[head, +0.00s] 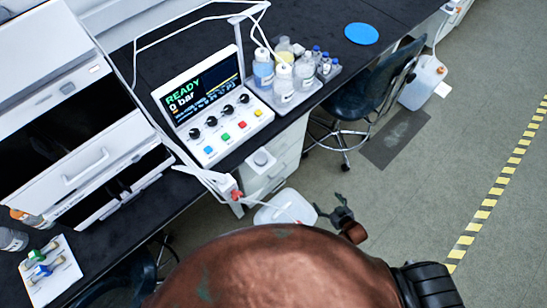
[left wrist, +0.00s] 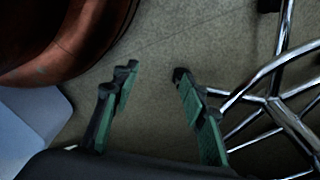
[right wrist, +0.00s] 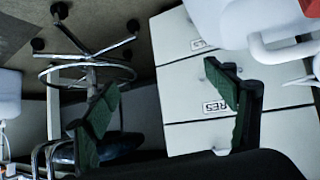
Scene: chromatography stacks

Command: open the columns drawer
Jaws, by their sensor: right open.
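A white drawer unit (head: 276,160) stands under the black bench in the head view. I cannot read a columns label, and no drawer looks pulled out. My right gripper (head: 331,207) is open and empty, in front of and apart from the unit; its fingers also show in the right wrist view (right wrist: 160,78). My left gripper (left wrist: 155,71) is open and empty above the floor.
A white jug (head: 285,208) stands on the floor close to the drawers and my right gripper. A wheeled chair (head: 360,100) is beside the unit. A control box (head: 212,105) and a bottle tray (head: 290,98) sit on the bench.

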